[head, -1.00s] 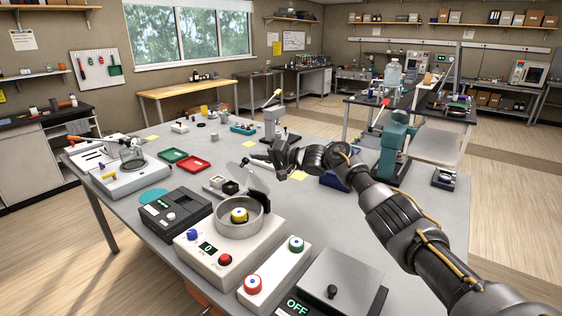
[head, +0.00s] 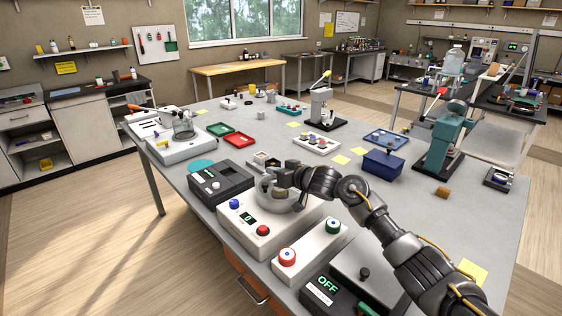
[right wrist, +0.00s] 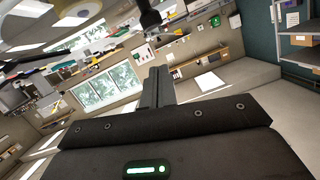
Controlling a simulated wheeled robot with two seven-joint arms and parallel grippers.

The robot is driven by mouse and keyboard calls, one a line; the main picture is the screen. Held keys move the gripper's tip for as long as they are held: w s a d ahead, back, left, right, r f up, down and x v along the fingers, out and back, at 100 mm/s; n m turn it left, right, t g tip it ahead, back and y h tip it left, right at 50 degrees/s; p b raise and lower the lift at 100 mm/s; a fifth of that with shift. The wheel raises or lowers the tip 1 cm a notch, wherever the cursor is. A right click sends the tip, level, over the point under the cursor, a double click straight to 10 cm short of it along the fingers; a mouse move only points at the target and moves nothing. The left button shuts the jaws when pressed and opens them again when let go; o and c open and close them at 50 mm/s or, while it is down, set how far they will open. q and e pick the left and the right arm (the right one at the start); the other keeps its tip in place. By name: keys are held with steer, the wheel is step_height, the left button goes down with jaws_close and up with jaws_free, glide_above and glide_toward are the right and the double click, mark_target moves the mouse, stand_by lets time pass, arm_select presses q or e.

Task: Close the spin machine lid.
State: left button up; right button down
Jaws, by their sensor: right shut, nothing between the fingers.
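The spin machine (head: 268,228) is a pale box with a round metal bowl on top, a lit display, a red button and a blue button. My right gripper (head: 284,180) is shut and empty, right at the bowl's top. The clear lid (head: 267,190) looks lowered over the bowl under the gripper; the gripper hides part of it, so I cannot tell whether it lies fully flat. In the right wrist view the shut fingers (right wrist: 157,85) show with nothing between them. My left gripper is not in view.
A dark device (head: 220,182) stands left of the machine. A pale box with red and green buttons (head: 310,246) and a scale marked OFF (head: 328,288) stand at the front right. A blue box (head: 383,164) sits farther right.

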mark_target(271, 196)
steer(key=shift+s+a+f+n+b, duration=0.15)
steer(key=shift+a+f+n, duration=0.1)
steer(key=shift+f, duration=0.25)
steer(key=shift+s+a+f+n+b, duration=0.15)
steer(key=shift+f+n, duration=0.1)
steer(key=shift+f, duration=0.25)
steer(key=shift+s+a+f, duration=0.1)
steer(key=shift+a+f, duration=0.05)
steer(key=shift+f, duration=0.3)
steer(key=shift+s+a+f, duration=0.1)
steer(key=shift+a+f, duration=0.05)
steer(key=shift+f, duration=0.3)
